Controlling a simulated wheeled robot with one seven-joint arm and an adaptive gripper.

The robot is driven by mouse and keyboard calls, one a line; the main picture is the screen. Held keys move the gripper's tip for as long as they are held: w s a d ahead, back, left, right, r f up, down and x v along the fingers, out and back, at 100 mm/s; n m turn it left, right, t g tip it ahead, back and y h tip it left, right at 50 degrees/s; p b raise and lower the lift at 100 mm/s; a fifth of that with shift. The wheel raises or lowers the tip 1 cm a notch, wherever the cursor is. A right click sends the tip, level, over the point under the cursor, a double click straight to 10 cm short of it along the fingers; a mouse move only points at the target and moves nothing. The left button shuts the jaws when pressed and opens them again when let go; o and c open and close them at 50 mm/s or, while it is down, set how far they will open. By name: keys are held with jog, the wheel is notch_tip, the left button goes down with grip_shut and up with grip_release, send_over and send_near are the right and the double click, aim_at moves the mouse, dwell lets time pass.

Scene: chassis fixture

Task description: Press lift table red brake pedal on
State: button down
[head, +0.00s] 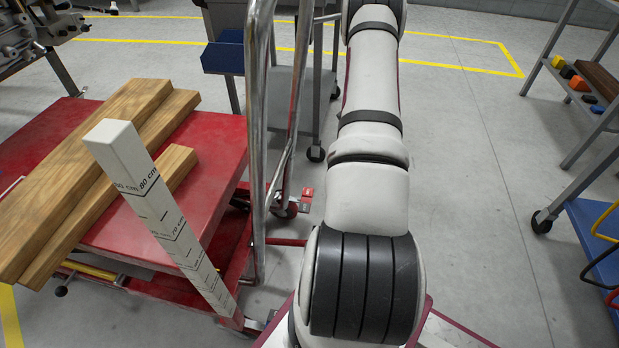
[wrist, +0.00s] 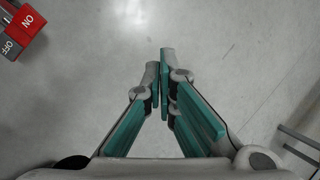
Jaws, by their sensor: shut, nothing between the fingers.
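The red brake pedal (wrist: 27,24), marked ON, shows at the top left corner of the wrist view, partly cut off. A dark grey part (wrist: 9,47) marked OFF adjoins it. My gripper (wrist: 160,72) is shut and empty over bare floor, to the right of the pedal and apart from it. In the head view the small red pedal (head: 306,198) sits low by a caster of the red lift table (head: 205,150). My gripper is hidden behind my arm in the head view.
The lift table's chrome handle (head: 257,130) rises between the table and my arm. Wooden planks (head: 90,170) and a white measuring post (head: 160,215) are at the table. A grey cart (head: 290,88) stands behind. The floor right of my arm is clear up to a shelf (head: 580,90).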

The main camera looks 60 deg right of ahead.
jog(key=w+a+f+m+t+y+b, duration=0.1)
jog(key=w+a+f+m, duration=0.1)
jog(key=w+a+f, duration=0.4)
jog(key=w+a+f+m+y+b, duration=0.1)
jog(key=w+a+f+m+y, duration=0.15)
jog(key=a, duration=0.55)
send_over(309, 191)
jog(key=shift+h, duration=0.25)
jog(key=f, duration=0.3)
jog(key=a+f, duration=0.1)
jog(key=f, duration=0.1)
jog(key=shift+s+f, duration=0.15)
jog(key=shift+s, duration=0.05)
jog(key=shift+w+d+f+p, duration=0.1)
jog(key=shift+d+f+p, duration=0.15)
jog(key=shift+f, duration=0.25)
jog(key=shift+f+b, duration=1.5)
jog(key=shift+f, duration=0.9)
notch_tip(309, 191, up, 7)
jog(key=p, duration=0.5)
jog(key=shift+r, duration=0.2)
